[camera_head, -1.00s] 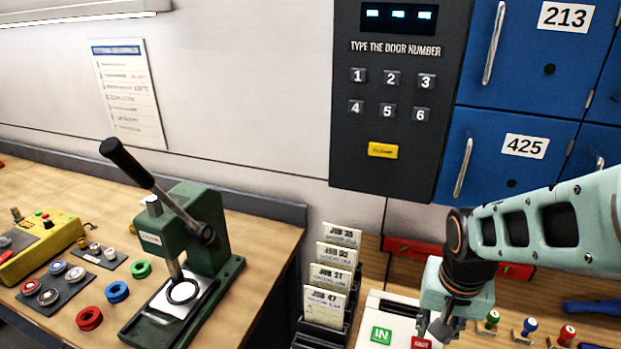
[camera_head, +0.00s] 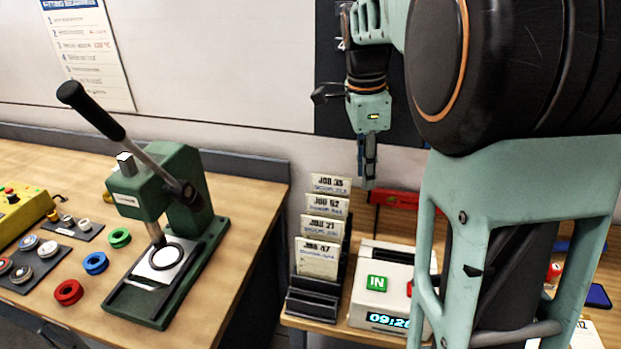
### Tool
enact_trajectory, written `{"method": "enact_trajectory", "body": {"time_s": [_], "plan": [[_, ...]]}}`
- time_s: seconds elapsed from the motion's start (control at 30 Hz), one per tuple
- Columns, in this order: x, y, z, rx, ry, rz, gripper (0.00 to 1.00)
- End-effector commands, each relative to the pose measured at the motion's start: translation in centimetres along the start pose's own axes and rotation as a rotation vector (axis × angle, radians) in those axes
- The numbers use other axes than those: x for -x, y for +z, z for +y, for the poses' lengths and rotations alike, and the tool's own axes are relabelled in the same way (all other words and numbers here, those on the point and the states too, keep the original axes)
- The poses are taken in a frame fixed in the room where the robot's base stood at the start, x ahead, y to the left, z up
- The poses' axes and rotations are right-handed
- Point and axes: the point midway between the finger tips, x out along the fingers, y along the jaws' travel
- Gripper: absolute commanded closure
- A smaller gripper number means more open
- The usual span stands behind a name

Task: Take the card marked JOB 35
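The card marked JOB 35 (camera_head: 331,184) stands upright at the back of a black stepped rack (camera_head: 312,306), its top part showing above the cards in front. I see no card between the fingers. The fingers look close together from this side, so I cannot tell whether they are open. The depth between the fingers and the card is also unclear.
Several cards stand in front, with JOB 47 (camera_head: 317,258) foremost. A white time clock (camera_head: 372,302) with a green IN button stands right of the rack. A green press (camera_head: 170,215) is on the left bench. My arm covers much of the right side.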

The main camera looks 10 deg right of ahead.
Motion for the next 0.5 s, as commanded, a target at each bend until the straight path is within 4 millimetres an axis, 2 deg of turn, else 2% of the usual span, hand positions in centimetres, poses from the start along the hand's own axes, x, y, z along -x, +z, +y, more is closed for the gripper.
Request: {"method": "enact_trajectory", "body": {"time_s": [0.1, 0.3, 0.37, 0.5], "plan": [[1.9, 2.9, -1.4, -0.144, 0.017, -0.046, 0.76], [4.0, 5.7, -2.0, -0.281, 0.049, -0.092, 0.76], [3.9, 6.0, -2.0, -0.297, 0.054, -0.097, 0.76], [2.0, 6.4, -1.9, -0.306, 0.059, -0.098, 0.76]]}}
